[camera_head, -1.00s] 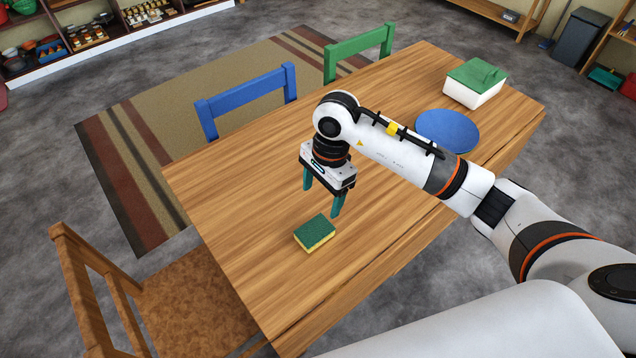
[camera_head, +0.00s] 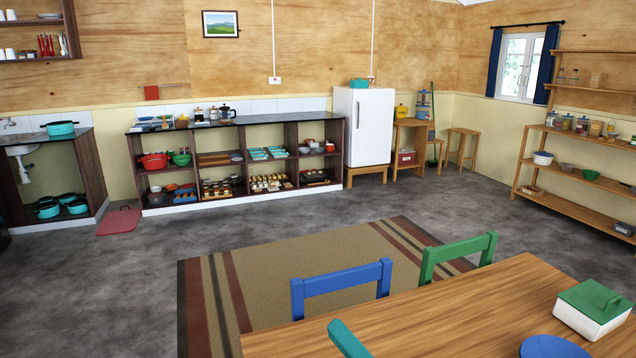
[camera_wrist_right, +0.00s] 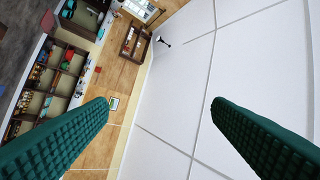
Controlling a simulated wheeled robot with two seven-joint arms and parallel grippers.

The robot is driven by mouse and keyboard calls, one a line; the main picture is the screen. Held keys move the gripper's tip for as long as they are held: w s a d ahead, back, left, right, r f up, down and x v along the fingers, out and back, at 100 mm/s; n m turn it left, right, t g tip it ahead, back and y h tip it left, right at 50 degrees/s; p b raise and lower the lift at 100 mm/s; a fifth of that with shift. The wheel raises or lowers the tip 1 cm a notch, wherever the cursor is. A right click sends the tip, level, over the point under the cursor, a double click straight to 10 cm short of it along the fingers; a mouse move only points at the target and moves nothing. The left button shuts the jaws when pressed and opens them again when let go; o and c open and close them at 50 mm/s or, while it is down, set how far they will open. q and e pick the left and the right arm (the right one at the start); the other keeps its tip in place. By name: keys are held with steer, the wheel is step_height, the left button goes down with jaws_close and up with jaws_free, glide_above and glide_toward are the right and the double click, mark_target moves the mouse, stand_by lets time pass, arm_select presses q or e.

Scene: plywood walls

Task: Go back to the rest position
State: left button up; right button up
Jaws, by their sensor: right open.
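My right gripper shows in the head view as one teal finger (camera_head: 347,339) at the bottom edge, in front of the table. In the right wrist view my right gripper (camera_wrist_right: 160,103) is open, with its two ribbed teal fingers wide apart and nothing between them. That camera looks up at the white ceiling and the shelving side of the room. My left gripper is not in view.
The wooden table (camera_head: 440,320) fills the lower right. On it are a blue plate (camera_head: 553,347) and a white box with a green lid (camera_head: 592,308). A blue chair (camera_head: 342,284) and a green chair (camera_head: 458,252) stand at its far side. Open floor lies beyond the rug.

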steer(key=w+d+f+m+t+h, duration=0.2)
steer(key=d+f+m+t+h, duration=0.25)
steer(key=d+m+h, duration=0.7)
steer(key=s+d+f+m+g+h, duration=0.3)
steer(key=f+m+g, duration=0.1)
steer(key=f+m, duration=0.3)
steer(key=s+d+f+m+g+h, duration=0.2)
steer(key=s+f+m+g+h, duration=0.15)
steer(key=f+m, duration=0.35)
steer(key=s+f+m+g+y, duration=0.1)
steer(key=s+f+m+g, duration=0.2)
steer(key=s+f+g, duration=0.35)
steer(key=s+f+m+g, duration=0.3)
steer(key=s, duration=0.7)
step_height(320, 180, down, 26)
steer(key=g, duration=0.1)
steer(key=s+d+f+g, duration=0.1)
steer(key=s+d+f, duration=0.2)
steer(key=s+f, duration=1.3)
steer(key=shift+s+n, duration=0.45)
steer(key=shift+s, duration=0.05)
